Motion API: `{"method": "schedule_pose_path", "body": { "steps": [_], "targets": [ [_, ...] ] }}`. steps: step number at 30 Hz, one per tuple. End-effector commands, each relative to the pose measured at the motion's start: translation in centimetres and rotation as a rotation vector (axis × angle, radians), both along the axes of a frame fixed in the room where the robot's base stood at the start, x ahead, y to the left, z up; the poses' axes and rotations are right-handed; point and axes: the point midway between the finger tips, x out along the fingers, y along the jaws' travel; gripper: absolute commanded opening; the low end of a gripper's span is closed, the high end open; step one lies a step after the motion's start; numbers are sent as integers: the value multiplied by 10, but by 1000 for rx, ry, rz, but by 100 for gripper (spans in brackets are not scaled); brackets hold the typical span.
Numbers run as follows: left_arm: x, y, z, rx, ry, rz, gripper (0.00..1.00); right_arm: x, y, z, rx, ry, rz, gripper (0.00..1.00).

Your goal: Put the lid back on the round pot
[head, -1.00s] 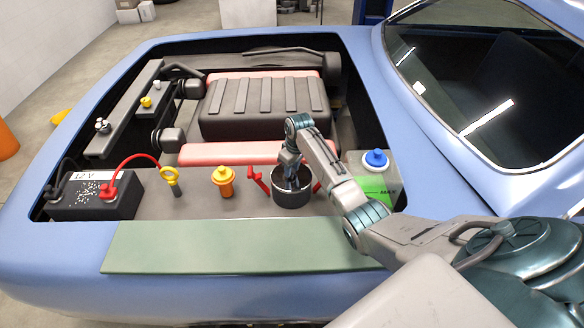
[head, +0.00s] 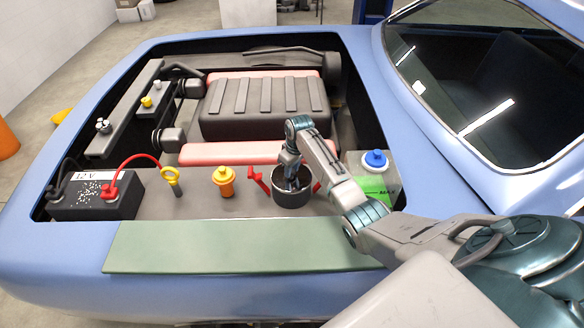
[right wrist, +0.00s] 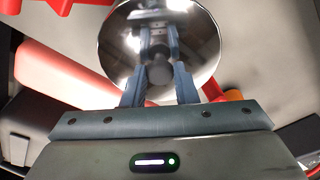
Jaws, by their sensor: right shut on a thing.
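The round pot (head: 292,199) is dark grey metal with red handles, and stands on the grey ledge at the front of the engine bay. My right gripper (head: 291,184) points down at the pot's top. In the right wrist view the lid (right wrist: 207,45) is a shiny, mirror-like disc, and my right gripper (right wrist: 158,62) is shut on its dark knob (right wrist: 158,74). The lid is at the pot's mouth; I cannot tell whether it rests fully on the rim. My left gripper is not in view.
An orange cap (head: 223,178) and a yellow ring-topped dipstick (head: 171,177) stand left of the pot. A battery (head: 95,200) is farther left. A blue-capped green reservoir (head: 374,187) is at the right. A green mat (head: 235,246) lies clear in front.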

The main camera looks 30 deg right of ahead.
Motion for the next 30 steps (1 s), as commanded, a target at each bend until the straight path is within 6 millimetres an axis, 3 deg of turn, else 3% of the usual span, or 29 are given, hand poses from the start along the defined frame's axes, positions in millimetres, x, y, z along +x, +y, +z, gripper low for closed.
{"method": "schedule_pose_path", "body": {
  "steps": [30],
  "targets": [
    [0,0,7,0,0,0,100,0,0,-1,0,0,1,2]
  ]
}}
